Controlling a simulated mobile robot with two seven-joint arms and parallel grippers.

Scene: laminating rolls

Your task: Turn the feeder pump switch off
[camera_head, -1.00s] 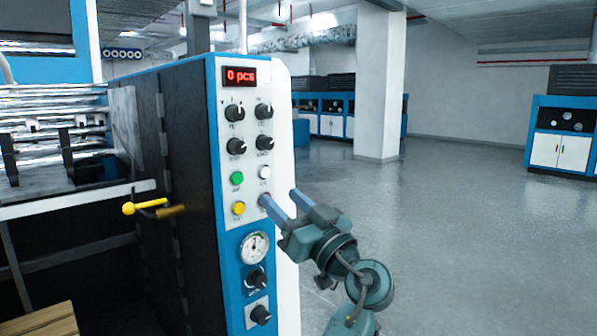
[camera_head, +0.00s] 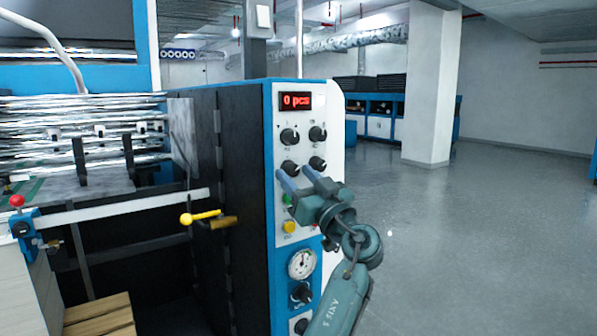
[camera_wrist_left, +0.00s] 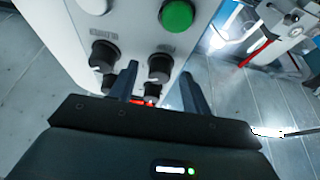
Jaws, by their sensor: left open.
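The control panel (camera_head: 298,210) of the blue and white machine carries several black rotary knobs with labels too small to read. My left gripper (camera_head: 293,171) is open at the lower-left knob (camera_head: 291,166) of the upper group. In the left wrist view the fingers (camera_wrist_left: 158,72) appear on either side of that knob (camera_wrist_left: 160,66); I cannot tell whether they touch it. The lower-right knob (camera_head: 318,162) is beside it and also shows in the wrist view (camera_wrist_left: 103,54). My right gripper is not in view.
A red display (camera_head: 296,101) reads "0 pcs". A green button (camera_wrist_left: 177,15), a yellow button (camera_head: 289,227) and a pressure gauge (camera_head: 302,264) are on the panel. A yellow-handled lever (camera_head: 200,217) sticks out left. Open floor (camera_head: 450,240) lies to the right.

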